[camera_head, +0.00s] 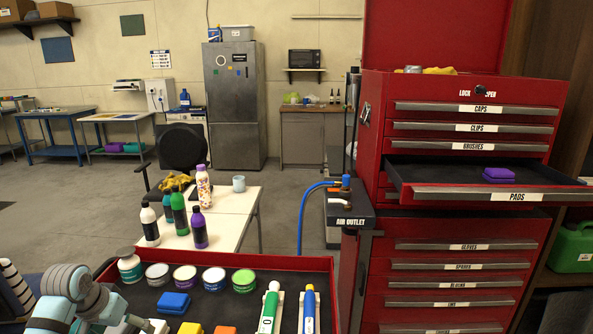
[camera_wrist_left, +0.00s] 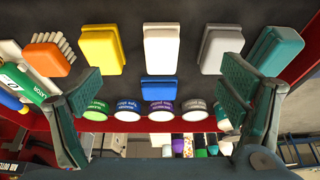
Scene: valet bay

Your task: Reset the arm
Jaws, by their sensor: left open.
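My left gripper (camera_head: 140,326) is at the lower left of the head view, low over the front of the red tray (camera_head: 270,262). In the left wrist view its two fingers (camera_wrist_left: 160,98) are spread wide, with nothing held between them. A blue pad (camera_wrist_left: 158,89) shows in the gap, below a row of orange, yellow, white (camera_wrist_left: 165,46), grey and teal pads. The same blue pad (camera_head: 173,303) lies in the tray in the head view, right of the gripper. My right gripper is in neither view.
Several round jars (camera_head: 214,279) line the tray's far side, with green (camera_head: 269,308) and blue (camera_head: 309,310) tools at right. A white table with bottles (camera_head: 179,211) stands behind. The red cabinet's PADS drawer (camera_head: 430,178) is pulled out, holding a purple pad (camera_head: 499,174).

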